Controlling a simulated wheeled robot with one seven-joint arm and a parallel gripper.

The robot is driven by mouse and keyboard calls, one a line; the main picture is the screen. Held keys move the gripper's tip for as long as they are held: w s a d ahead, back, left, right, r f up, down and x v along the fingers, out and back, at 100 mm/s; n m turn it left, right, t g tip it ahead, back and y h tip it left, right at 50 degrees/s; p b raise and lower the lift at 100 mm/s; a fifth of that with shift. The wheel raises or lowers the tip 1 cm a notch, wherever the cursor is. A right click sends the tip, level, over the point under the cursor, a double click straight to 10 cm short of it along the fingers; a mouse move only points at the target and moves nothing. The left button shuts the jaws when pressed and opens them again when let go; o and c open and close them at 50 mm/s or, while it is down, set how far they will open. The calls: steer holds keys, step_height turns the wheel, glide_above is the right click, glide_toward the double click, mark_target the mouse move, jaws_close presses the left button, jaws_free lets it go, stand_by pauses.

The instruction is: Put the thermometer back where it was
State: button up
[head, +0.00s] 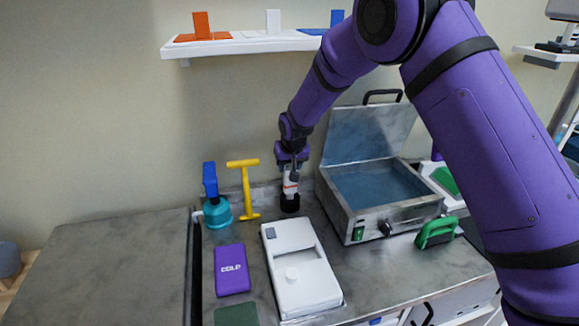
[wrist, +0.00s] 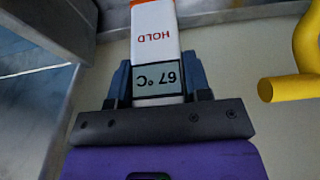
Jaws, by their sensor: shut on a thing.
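My gripper (head: 291,174) points down at the back of the counter, between the yellow T-shaped tool and the metal water bath. It is shut on the thermometer (head: 290,188), a white stick with red-orange marking. In the wrist view the thermometer (wrist: 156,40) sits between the two dark fingers (wrist: 159,88), with its display reading 67 °C and the word HOLD upside down. A small black round holder (head: 290,204) is directly below the thermometer in the head view. I cannot tell whether the thermometer's lower end is inside it or just above it.
The open water bath (head: 365,222) stands close on the right. The yellow tool (head: 247,205) and a teal pot (head: 217,214) stand on the left. In front lie a white device (head: 299,262) and a purple cold pack (head: 232,270). A shelf (head: 245,45) hangs above.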

steer(key=shift+f, duration=0.4)
steer(key=o, duration=1.2)
